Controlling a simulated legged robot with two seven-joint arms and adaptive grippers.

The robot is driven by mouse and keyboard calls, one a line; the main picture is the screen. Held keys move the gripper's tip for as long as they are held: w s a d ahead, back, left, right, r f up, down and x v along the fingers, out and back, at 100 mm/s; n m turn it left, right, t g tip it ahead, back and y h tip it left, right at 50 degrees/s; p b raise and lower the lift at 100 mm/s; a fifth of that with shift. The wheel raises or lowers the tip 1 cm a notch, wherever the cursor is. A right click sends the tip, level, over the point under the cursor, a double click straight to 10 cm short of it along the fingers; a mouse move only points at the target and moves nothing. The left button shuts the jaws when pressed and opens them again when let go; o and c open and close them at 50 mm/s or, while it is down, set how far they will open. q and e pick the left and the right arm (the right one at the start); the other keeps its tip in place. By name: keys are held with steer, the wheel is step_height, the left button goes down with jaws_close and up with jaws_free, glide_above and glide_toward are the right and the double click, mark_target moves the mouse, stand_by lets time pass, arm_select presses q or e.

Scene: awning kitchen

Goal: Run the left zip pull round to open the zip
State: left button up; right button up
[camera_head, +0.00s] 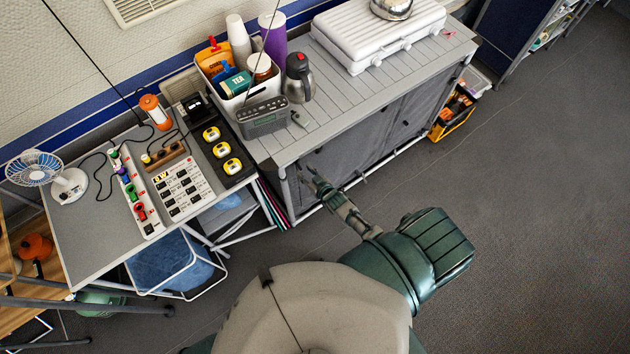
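The grey fabric front (350,155) of the slatted-top kitchen unit hangs below its counter, with dark seam lines that may be the zip. A left zip pull is too small to make out. My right gripper (310,177) is in front of the left part of this fabric, near the unit's left front leg. Its thin fingers look parted, with nothing seen between them. I cannot tell whether they touch the fabric. My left gripper is not in view.
A white case (375,35), a flask (299,78) and a grey radio (264,117) stand on the slatted counter (345,98). A side table (85,225) with a fan and gadgets is at left. A yellow crate (453,115) is at the unit's right end. Floor at right is clear.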

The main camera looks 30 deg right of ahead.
steer(key=v, duration=0.8)
steer(key=shift+s, duration=0.2)
